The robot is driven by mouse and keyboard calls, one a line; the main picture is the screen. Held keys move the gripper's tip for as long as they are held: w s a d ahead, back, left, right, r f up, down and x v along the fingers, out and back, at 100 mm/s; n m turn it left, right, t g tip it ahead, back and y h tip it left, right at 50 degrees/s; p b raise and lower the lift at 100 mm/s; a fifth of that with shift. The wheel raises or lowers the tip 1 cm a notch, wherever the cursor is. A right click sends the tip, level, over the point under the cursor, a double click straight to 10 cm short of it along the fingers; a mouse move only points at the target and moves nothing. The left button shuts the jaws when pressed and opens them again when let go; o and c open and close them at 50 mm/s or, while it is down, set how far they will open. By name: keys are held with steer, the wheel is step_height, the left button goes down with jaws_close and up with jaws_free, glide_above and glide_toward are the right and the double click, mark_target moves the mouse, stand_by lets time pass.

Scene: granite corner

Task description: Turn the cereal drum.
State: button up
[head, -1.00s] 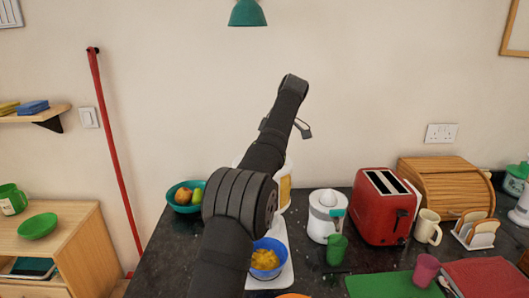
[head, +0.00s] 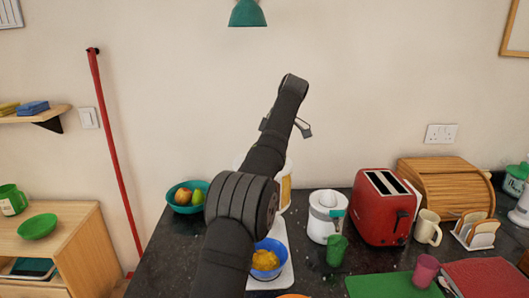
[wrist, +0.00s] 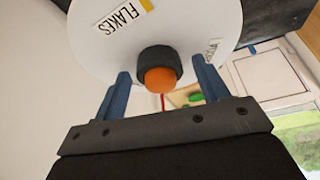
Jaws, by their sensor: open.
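The cereal drum (head: 285,191) stands on the counter in the head view, mostly hidden behind my arm; a white part and a yellowish window show. In the wrist view its white round face (wrist: 95,50) carries a FLAKES label. A dark knob with an orange centre (wrist: 160,79) sticks out from that face. My gripper (wrist: 160,66) is open, with one blue finger to the left of the knob and one to the right. Gaps show between the fingers and the knob. In the head view my arm hides most of the gripper.
A blue bowl of yellow flakes (head: 267,262) sits on a white base (head: 284,280) below the drum. A fruit bowl (head: 183,208) is to the left. A white juicer (head: 322,224), green cup (head: 337,250) and red toaster (head: 378,216) stand to the right.

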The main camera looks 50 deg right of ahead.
steer(key=m, duration=0.2)
steer(key=m+h, duration=0.1)
steer(key=m, duration=0.1)
steer(key=shift+a+h, duration=0.15)
steer(key=shift+h, duration=0.15)
steer(key=m+h, duration=0.1)
steer(key=m, duration=0.1)
steer(key=m+h, duration=0.1)
steer(key=m, duration=0.2)
steer(key=shift+a+t, duration=0.1)
steer(key=shift+t, duration=0.3)
steer(key=m+h, duration=0.1)
steer(key=m, duration=0.1)
steer(key=m+g+h, duration=0.1)
steer(key=m, duration=0.2)
steer(key=shift+a+m, duration=0.15)
steer(key=shift+m, duration=0.15)
steer(key=m+g+h, duration=0.1)
steer(key=m, duration=0.3)
steer(key=shift+w+a+m, duration=0.1)
steer(key=shift+w+m, duration=0.05)
steer(key=shift+m, duration=0.25)
steer(key=v, duration=1.7)
steer(key=shift+w+r, duration=0.2)
steer(key=shift+a, duration=0.1)
